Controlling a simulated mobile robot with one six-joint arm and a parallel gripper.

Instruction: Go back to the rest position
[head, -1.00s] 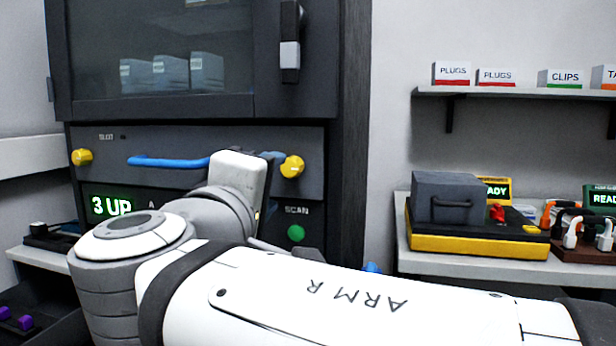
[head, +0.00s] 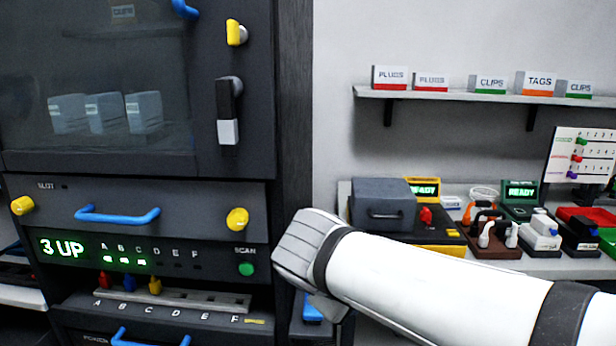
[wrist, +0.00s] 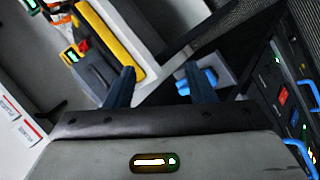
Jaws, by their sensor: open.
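My gripper (wrist: 161,88) shows in the wrist view as two dark blue fingers spread apart, with nothing seen between them. In the head view my white arm (head: 420,275) reaches in from the lower right, its bent joint just right of the dark cabinet (head: 293,150). The gripper itself cannot be made out there. The cabinet's panel is clear of my arm. Its display (head: 62,249) reads 3 UP, with green lamps lit under A, B and C. A red plug (head: 104,281), a blue plug (head: 129,281) and a yellow plug (head: 154,285) stand above the lettered strip.
A blue-handled drawer front (head: 150,338) is at the cabinet's bottom. A bench (head: 540,265) at right bears a grey lidded box (head: 383,203) on a yellow base, and several plug stands. A wall shelf (head: 450,97) holds labelled boxes. The wall between cabinet and bench is bare.

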